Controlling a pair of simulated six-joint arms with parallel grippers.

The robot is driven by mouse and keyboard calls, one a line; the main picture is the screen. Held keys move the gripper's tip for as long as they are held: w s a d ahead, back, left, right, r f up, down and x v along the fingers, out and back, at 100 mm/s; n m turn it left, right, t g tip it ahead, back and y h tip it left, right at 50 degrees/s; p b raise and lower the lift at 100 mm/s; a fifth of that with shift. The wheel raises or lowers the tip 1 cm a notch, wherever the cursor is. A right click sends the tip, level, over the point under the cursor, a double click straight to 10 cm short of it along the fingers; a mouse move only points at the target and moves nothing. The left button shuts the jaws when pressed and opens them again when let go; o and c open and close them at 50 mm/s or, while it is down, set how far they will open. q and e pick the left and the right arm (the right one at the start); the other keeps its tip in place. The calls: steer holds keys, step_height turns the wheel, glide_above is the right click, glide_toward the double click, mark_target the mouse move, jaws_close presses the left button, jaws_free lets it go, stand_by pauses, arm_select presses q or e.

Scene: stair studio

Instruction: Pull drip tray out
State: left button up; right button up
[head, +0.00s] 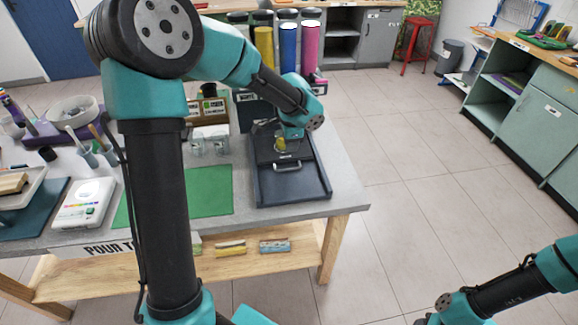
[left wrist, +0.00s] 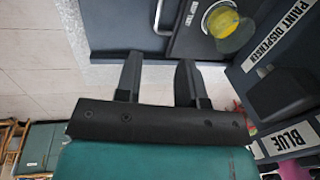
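The dark drip tray (head: 279,157) lies at the paint dispenser, within a flat dark rimmed base (head: 300,190). Its light bar handle (head: 288,168) faces the near side. A small cup with yellow in it (head: 280,145) stands on the tray; it also shows in the left wrist view (left wrist: 232,28). My left gripper (left wrist: 160,60) is open, its two dark fingers apart and nothing clearly held between them. A grey bar, seemingly the handle (left wrist: 164,16), lies just beyond the gap. In the head view my left wrist hides the fingers. My right gripper is out of frame.
Yellow (head: 264,46), blue (head: 288,44) and pink (head: 309,44) paint bottles stand behind the tray. Clear cups (head: 208,145), a green mat (head: 208,190) and a white scale (head: 84,202) are to the left. Floor (head: 400,190) is free right of the table.

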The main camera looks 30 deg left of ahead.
mark_target(289, 169)
arm_select(q)
steer(key=f, duration=0.4)
steer(key=w+a+f, duration=0.1)
steer(key=f, duration=0.8)
steer(key=shift+w+a+f, duration=0.25)
steer(key=shift+w+a, duration=0.05)
steer(key=shift+w, duration=0.1)
steer(key=shift+c, duration=0.5)
jaws_close()
